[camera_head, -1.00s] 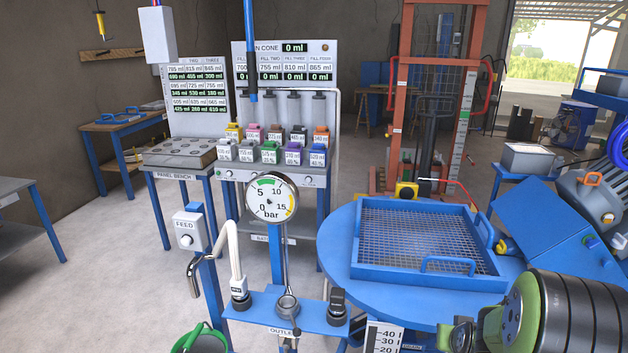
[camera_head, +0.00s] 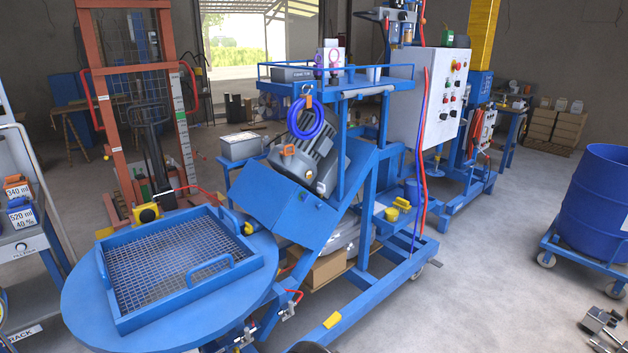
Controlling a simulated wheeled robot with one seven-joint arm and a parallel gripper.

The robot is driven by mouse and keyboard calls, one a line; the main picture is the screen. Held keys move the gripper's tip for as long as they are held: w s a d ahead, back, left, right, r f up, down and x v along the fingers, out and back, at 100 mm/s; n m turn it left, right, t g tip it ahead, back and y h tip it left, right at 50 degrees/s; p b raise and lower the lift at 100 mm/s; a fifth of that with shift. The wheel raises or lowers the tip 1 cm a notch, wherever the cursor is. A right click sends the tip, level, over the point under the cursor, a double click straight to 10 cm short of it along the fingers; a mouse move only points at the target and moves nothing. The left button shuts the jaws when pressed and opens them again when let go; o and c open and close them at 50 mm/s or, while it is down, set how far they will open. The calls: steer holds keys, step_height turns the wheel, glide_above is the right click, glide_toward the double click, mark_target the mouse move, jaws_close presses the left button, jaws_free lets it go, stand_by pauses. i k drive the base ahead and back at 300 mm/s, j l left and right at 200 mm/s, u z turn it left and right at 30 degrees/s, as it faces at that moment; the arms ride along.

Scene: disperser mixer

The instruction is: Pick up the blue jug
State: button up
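A jug labelled 520 ml (camera_head: 20,213) with a blue top stands at the far left edge, on the end of a bench. Its label also reads 40 %. A jug labelled 340 ml (camera_head: 17,187) with an orange top stands just behind it. The other jugs of the row are outside the frame. My gripper does not show clearly in this view. I see nothing holding or touching the 520 ml jug.
A round blue table (camera_head: 90,310) with a mesh tray (camera_head: 236,277) fills the lower left. A blue machine frame (camera_head: 375,296) stands in the middle. A blue drum (camera_head: 594,205) on a wheeled dolly is at right. Open floor lies between them.

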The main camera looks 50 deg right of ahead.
mark_target(410, 186)
steer(key=z, duration=2.3)
steer(key=i+l+u, duration=0.3)
steer(key=i+u, duration=0.2)
steer(key=i+l+u, duration=0.75)
steer(key=l+u, duration=0.2)
steer(key=i+l+u, duration=0.2)
steer(key=l+u, duration=0.3)
steer(key=l, duration=0.3)
steer(key=i+l+u, duration=0.1)
steer(key=l+u, duration=0.4)
steer(key=l, duration=0.25)
steer(key=l+u, duration=0.45)
steer(key=l, duration=0.35)
steer(key=k+l+u, duration=0.25)
steer(key=l+u, duration=0.25)
steer(key=l, duration=0.2)
